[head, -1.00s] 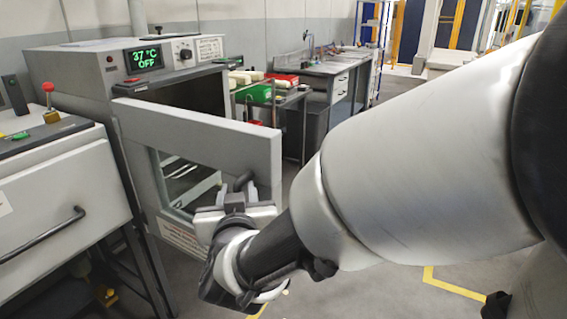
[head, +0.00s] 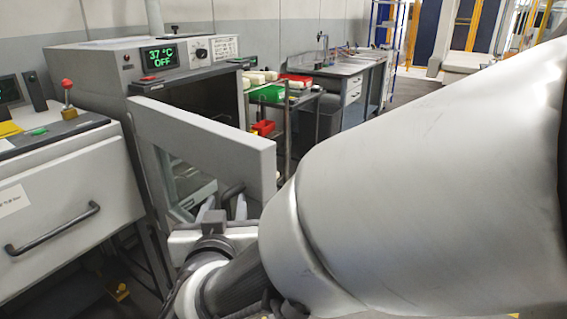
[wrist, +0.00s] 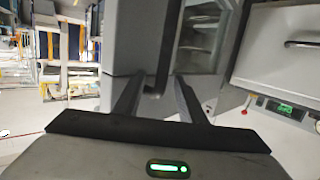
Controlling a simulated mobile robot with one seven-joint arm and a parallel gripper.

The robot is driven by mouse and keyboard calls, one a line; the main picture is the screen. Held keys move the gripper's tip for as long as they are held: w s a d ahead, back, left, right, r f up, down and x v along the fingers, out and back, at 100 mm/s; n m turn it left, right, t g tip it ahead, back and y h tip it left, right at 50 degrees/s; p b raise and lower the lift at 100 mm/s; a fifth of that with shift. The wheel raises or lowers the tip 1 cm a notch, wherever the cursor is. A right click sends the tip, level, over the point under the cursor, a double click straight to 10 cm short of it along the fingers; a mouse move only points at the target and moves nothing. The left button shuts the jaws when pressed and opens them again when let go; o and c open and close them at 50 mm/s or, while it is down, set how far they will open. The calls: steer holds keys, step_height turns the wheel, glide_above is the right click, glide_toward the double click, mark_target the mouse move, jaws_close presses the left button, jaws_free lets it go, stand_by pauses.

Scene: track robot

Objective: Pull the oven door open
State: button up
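The grey oven (head: 90,75) stands at the left in the head view, its display reading 37 °C OFF. Its door (head: 205,136), a pale frame with a window, stands swung well out from the oven, and the dark cavity shows behind it. My gripper (head: 223,207) is low at the door's free side, by the dark handle (head: 233,190). In the wrist view my gripper (wrist: 157,92) has its two fingers spread apart, with the dark handle (wrist: 158,82) between them. Gaps show beside the handle, so the fingers look open around it. Any contact is hard to tell.
A cabinet with a drawer and dark handle (head: 52,232) stands close left of the oven. A cart with green and red bins (head: 268,94) and a workbench (head: 345,68) stand behind the door. My arm covers much of the right side.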

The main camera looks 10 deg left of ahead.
steer(key=s+a+b, duration=0.1)
steer(key=s+a, duration=0.6)
steer(key=s, duration=0.4)
steer(key=shift+a+r, duration=0.15)
steer(key=shift+r, duration=0.25)
stand_by(0.5)
steer(key=shift+s+f, duration=0.1)
